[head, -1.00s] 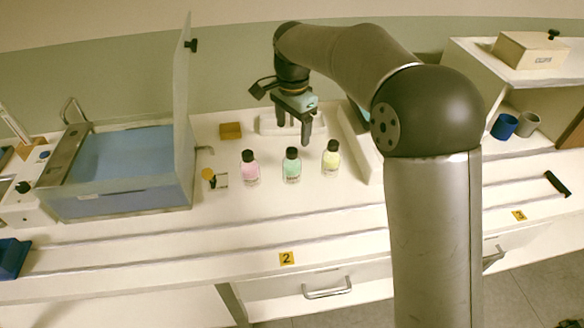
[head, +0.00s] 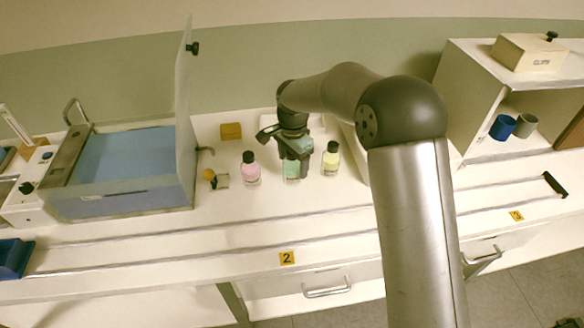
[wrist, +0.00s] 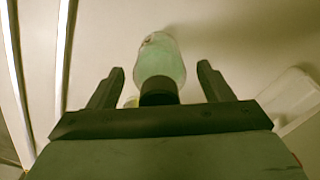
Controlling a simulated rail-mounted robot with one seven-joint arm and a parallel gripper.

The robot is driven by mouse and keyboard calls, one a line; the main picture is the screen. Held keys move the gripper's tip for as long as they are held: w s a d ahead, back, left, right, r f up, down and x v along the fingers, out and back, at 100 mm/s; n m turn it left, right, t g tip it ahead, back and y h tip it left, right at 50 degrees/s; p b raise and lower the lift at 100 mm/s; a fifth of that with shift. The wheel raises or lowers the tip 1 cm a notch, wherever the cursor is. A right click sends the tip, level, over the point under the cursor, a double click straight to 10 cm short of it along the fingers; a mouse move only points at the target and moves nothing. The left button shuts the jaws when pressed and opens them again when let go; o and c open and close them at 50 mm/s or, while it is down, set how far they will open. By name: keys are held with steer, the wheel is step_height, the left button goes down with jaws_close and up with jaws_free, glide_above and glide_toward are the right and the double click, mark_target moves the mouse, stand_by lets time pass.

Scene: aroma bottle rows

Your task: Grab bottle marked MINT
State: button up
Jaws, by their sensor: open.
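Three bottles with black caps stand in a row on the bench in the head view: a pink one (head: 251,172), a green one (head: 291,172) and a yellow one (head: 331,160). No label on them can be read. My gripper (head: 296,172) is down at the green bottle and hides its cap and upper part. In the wrist view the green bottle (wrist: 160,62) lies between the two open fingers of my gripper (wrist: 160,82), with a gap on each side. A bit of yellow shows behind its cap.
The pink and yellow bottles stand close on either side. A blue-walled basin (head: 120,190) with a raised lid is at the left. A small orange box (head: 231,131) sits behind. A shelf with blue (head: 503,127) and grey cups (head: 525,124) is at the right.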

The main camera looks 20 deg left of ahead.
steer(key=c, duration=1.1)
steer(key=shift+c, duration=0.4)
steer(key=shift+r, duration=0.15)
